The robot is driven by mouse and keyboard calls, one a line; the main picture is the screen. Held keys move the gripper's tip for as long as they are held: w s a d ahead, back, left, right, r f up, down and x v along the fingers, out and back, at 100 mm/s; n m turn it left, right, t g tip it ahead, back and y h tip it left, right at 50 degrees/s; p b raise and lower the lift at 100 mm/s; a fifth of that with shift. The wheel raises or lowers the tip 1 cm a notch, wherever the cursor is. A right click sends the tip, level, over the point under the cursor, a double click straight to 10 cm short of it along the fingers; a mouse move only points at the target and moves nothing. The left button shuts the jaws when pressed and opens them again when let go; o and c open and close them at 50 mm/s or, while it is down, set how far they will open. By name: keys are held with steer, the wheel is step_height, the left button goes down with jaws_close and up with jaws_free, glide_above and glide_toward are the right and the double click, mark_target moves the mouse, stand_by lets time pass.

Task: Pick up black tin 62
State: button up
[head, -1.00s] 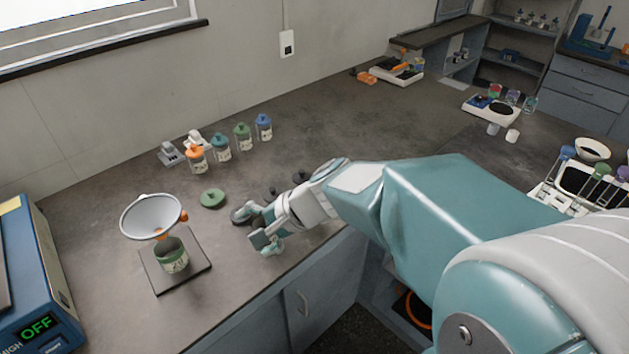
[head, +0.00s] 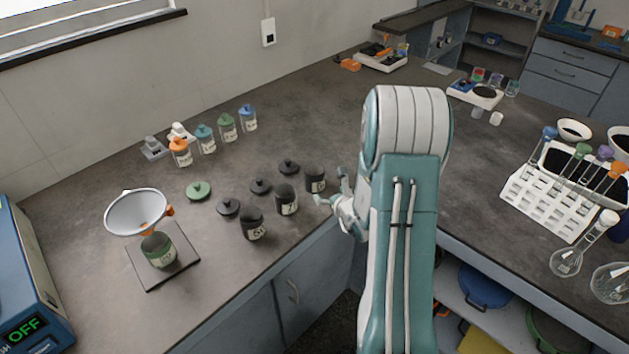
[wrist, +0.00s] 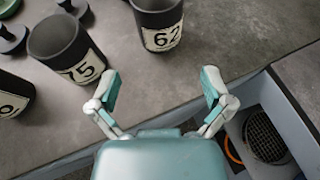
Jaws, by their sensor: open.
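Black tin 62 (wrist: 158,22) stands upright and open-topped on the dark bench, at the top middle of the wrist view. In the head view it is the rightmost black tin (head: 315,180). My gripper (wrist: 160,84) is open and empty. Its two fingers point toward tin 62 with a gap between, apart from the tin; in the head view my gripper (head: 331,187) is just right of it, near the bench's front edge. A black tin marked 75 (wrist: 62,48) stands to the left of tin 62. A third black tin (wrist: 12,94) is at the left edge, its number partly cut off.
Several black lids, one here (head: 289,167), lie behind the tins. A funnel (head: 138,212) stands above a green jar (head: 158,250) at left. Capped bottles (head: 228,128) line the back. A test-tube rack (head: 555,200) is at right. The bench edge (wrist: 235,82) is close to my gripper.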

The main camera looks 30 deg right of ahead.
mark_target(318, 184)
steer(key=x, duration=0.4)
steer(key=shift+w+a+f, duration=0.1)
steer(key=shift+a, duration=0.05)
steer(key=shift+x, duration=3.05)
steer(key=c, duration=1)
